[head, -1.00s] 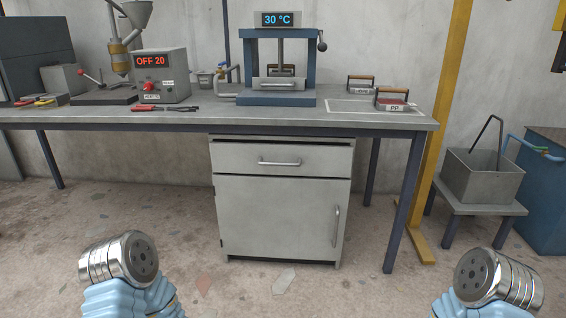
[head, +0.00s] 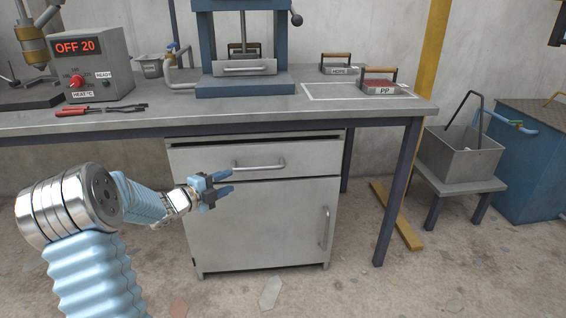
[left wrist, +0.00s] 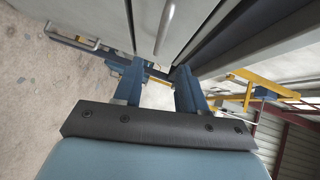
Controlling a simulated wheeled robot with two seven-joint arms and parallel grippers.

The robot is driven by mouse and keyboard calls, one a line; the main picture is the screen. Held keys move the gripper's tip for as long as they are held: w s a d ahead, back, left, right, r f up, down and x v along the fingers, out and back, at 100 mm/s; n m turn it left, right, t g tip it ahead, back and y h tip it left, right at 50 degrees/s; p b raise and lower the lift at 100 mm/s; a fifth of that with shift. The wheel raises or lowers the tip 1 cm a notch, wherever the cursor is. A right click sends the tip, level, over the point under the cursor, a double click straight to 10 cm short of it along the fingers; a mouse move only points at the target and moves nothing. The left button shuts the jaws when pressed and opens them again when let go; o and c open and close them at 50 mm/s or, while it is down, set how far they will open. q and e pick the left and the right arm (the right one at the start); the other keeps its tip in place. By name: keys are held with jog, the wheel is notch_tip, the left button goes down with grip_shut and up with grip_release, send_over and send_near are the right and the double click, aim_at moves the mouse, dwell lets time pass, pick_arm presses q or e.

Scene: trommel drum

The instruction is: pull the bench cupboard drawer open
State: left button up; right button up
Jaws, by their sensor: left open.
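The bench cupboard (head: 262,225) is a grey cabinet under the bench. Its drawer (head: 215,158) at the top is closed and has a horizontal bar handle (head: 259,166). My left gripper (head: 228,182) is open and empty, in front of the cupboard's upper left, just below and left of the drawer handle. In the left wrist view, the two blue fingers (left wrist: 160,85) point toward the cupboard front, and a bar handle (left wrist: 164,28) shows beyond them, apart from them. My right gripper is out of view.
The bench top (head: 220,112) overhangs the cupboard. A cupboard door handle (head: 325,228) sticks out at the right. A metal bin (head: 460,155) stands further right.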

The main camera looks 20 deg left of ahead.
aim_at(255, 170)
pick_arm(q)
jog(key=p+x, duration=0.1)
jog(key=x, duration=1.2)
jog(key=shift+w+d, duration=0.1)
jog(key=shift+w, duration=0.2)
grip_shut()
